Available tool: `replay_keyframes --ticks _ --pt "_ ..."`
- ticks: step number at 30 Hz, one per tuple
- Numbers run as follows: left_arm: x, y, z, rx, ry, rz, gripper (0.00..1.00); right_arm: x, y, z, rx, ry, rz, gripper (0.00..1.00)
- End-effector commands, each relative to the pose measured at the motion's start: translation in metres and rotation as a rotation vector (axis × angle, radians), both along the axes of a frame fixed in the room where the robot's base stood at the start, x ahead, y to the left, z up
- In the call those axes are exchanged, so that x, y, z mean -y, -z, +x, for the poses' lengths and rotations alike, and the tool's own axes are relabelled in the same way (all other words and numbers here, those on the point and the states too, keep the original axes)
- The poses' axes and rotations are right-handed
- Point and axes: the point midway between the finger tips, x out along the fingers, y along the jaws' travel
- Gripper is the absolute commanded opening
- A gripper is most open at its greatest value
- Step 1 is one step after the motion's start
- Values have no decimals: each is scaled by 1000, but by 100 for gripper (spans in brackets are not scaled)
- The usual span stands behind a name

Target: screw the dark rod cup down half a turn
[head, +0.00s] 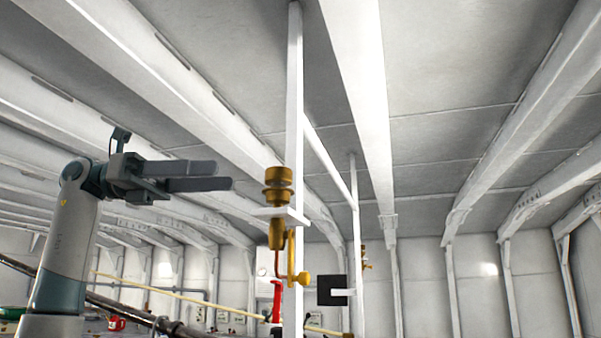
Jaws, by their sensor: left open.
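A brass cup (278,195) with a ridged, darker cap stands upright on a white bracket (292,215) fixed to a white post (294,90). A brass body and a small brass handle (300,279) hang below the bracket. No cup that is plainly dark shows, so I cannot tell for sure that this is the dark rod cup. My left gripper (222,176) is open and empty, left of the brass cup at about its height in the picture. Its fingers point right toward the cup, with a gap between. My right gripper is not in view.
A red part (277,301) shows below the cup, and a black square plate (331,290) to its lower right. Another brass fitting (365,256) sits on a second post (355,200) farther back. A long dark pipe (130,308) and a yellow rod (160,291) cross the lower left.

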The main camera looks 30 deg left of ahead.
Motion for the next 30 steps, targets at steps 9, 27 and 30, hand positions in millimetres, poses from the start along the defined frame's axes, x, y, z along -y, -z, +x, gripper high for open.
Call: replay_keyframes --ticks 9,27,30 --pt "47 -1 22 0 3 3 52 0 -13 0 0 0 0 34" --pt "133 -1 61 -2 2 1 52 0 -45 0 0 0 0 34" --pt "139 -1 64 0 1 1 52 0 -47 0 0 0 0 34"
